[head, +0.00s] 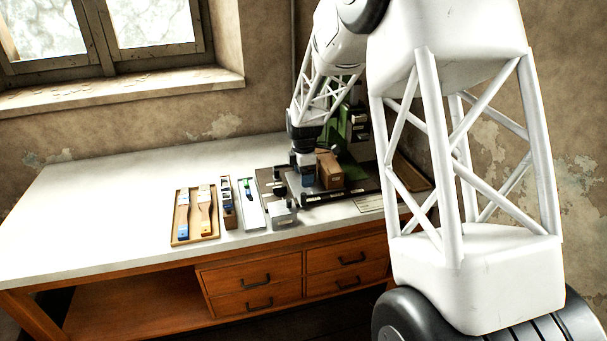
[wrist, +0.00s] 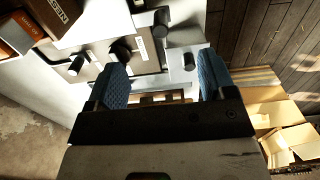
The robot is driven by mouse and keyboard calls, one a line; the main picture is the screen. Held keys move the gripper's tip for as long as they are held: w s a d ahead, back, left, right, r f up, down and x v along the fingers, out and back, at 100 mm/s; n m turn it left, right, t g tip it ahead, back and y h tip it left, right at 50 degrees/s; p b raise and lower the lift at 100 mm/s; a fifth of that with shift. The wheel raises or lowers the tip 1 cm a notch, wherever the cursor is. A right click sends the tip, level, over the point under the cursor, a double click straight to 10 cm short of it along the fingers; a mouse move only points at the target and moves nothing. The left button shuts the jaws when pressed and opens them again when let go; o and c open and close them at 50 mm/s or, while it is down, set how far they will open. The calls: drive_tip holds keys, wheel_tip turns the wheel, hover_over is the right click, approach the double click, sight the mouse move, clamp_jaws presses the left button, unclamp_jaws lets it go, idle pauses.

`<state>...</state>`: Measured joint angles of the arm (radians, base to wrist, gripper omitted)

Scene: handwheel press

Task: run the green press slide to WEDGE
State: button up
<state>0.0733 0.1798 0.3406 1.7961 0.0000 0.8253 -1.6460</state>
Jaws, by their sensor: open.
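The green press (head: 335,131) stands at the back right of the bench, partly hidden by my arm. Its slide and any WEDGE mark cannot be made out. My gripper (head: 305,178) points down over the front of the press's dark base plate (head: 345,196), left of a brown block (head: 328,170). In the wrist view my gripper (wrist: 162,64) has its two blue-padded fingers wide apart with nothing held between them. Beyond them lie a light plate with a label (wrist: 142,48), a black knob (wrist: 120,51) and a black handle (wrist: 160,23). The handwheel cannot be told for certain.
Left of the press are a wooden tray (head: 179,241) with brushes, a narrow holder (head: 228,210) and a pale tray (head: 250,212). A small grey box (head: 282,215) stands at the front. The bench's left half (head: 105,200) is clear. Open cartons (wrist: 285,120) show in the wrist view.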

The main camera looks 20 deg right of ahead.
sight(304, 194)
drive_tip(key=shift+f, duration=4.85)
drive_tip(key=shift+c, duration=0.2)
drive_tip(key=c, duration=1.2)
drive_tip(key=shift+c, duration=0.2)
drive_tip(key=shift+d, duration=0.1)
drive_tip(key=shift+d, duration=8.4)
drive_tip(key=o, duration=1.4)
drive_tip(key=shift+c, duration=0.2)
